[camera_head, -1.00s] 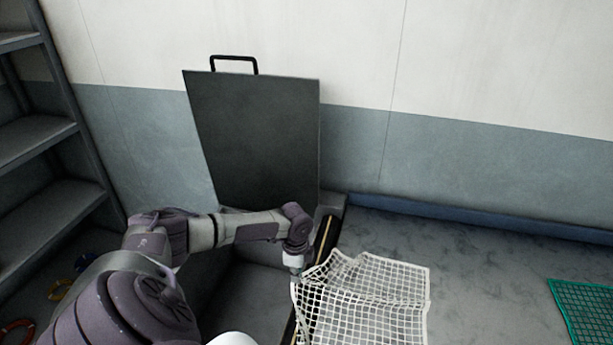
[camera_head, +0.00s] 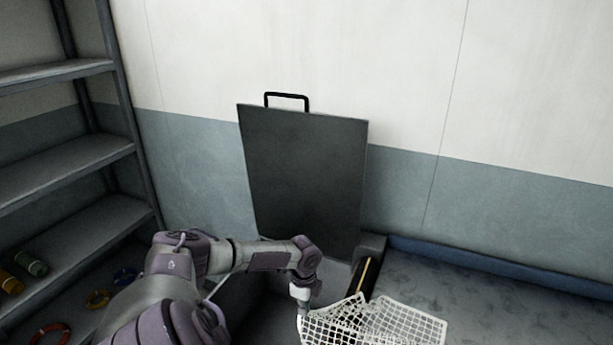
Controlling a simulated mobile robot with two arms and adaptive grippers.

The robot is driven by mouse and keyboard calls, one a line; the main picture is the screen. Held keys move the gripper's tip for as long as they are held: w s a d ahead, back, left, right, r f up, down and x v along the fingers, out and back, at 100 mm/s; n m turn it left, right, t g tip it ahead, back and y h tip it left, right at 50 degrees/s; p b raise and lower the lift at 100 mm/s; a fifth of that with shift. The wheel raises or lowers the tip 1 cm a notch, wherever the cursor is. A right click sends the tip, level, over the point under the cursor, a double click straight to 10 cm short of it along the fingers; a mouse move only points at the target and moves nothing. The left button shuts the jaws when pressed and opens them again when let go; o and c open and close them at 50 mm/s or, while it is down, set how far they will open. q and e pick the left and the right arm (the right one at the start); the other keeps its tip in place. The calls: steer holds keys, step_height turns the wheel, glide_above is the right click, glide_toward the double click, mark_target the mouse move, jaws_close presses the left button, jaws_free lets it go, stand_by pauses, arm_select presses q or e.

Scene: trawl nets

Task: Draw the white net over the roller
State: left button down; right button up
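The white net (camera_head: 385,325) shows at the bottom edge, its near part cut off by the frame. Its left part lies across a dark bar with a yellowish strip (camera_head: 366,274), which looks like the roller. The net hides the bar's nearer length. My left gripper (camera_head: 301,312) is at the net's left edge, left of the bar, pointing down. Its fingertips are small and partly hidden, but the net's edge moves with it, so it appears shut on the net. My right gripper is not in view.
A dark upright panel with a handle (camera_head: 305,175) stands against the wall behind my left arm. Grey shelves (camera_head: 70,165) stand at the left, with coloured rings (camera_head: 97,299) low down. The grey surface (camera_head: 470,290) right of the bar is clear.

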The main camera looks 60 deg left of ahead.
arm_select(q)
step_height(320, 180, down, 8)
steer(key=b, duration=0.5)
steer(key=shift+b, duration=0.3)
jaws_free()
steer(key=shift+f, duration=0.1)
stand_by(0.6)
step_height(320, 180, up, 6)
steer(key=p, duration=0.5)
steer(key=shift+f, duration=0.2)
